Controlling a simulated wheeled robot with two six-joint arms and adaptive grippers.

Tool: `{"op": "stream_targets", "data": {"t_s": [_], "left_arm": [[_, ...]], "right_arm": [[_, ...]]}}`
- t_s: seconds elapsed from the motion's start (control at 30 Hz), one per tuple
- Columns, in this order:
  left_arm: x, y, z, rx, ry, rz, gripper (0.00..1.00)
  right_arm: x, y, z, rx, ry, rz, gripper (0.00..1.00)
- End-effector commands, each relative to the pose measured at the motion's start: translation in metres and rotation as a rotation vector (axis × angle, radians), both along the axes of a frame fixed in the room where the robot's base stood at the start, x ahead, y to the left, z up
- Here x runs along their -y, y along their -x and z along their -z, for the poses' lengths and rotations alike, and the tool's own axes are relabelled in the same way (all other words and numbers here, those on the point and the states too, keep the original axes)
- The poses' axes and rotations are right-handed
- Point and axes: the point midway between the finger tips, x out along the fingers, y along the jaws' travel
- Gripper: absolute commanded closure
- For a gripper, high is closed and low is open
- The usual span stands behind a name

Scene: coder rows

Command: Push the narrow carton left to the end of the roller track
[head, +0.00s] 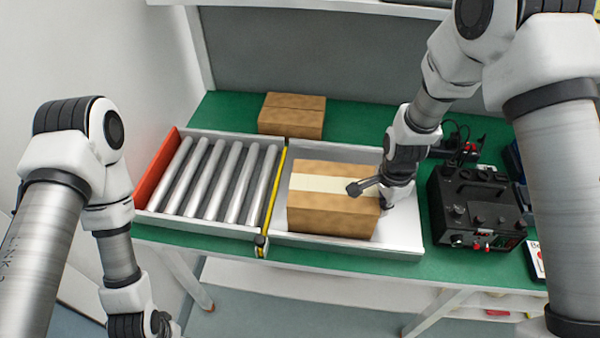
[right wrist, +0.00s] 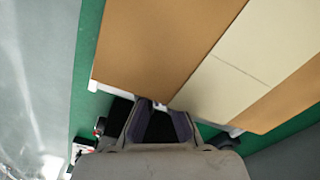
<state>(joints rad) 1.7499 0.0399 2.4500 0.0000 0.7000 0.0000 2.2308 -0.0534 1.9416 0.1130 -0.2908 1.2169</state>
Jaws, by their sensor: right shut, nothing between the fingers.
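The brown carton (head: 332,214) with a pale tape band along its top sits on the flat, light grey right part of the track (head: 408,238). The rollers (head: 218,180) lie to its left, past a yellow strip (head: 274,200). A red end plate (head: 158,170) closes the track's left end. My right gripper (head: 386,204) is shut and empty, low at the carton's right side; I cannot tell if it touches. In the right wrist view its fingers (right wrist: 155,107) are beside the carton (right wrist: 160,45). My left arm is at the left; its gripper is out of view.
A second plain brown carton (head: 292,115) stands on the green bench (head: 356,116) behind the track. A black device (head: 476,208) with knobs stands to the right of the track. The rollers are clear.

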Motion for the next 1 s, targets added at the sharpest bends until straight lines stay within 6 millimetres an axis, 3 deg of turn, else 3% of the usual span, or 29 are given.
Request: {"op": "stream_targets", "data": {"t_s": [0.63,1.0], "left_arm": [[0.0,0.0,-0.014,0.0,0.0,0.0,0.6],[0.0,0.0,-0.014,0.0,0.0,0.0,0.6]], "right_arm": [[-0.047,-0.02,-0.001,0.0,0.0,-0.001,1.0],[-0.051,-0.022,0.0,0.001,0.0,0.0,1.0]]}}
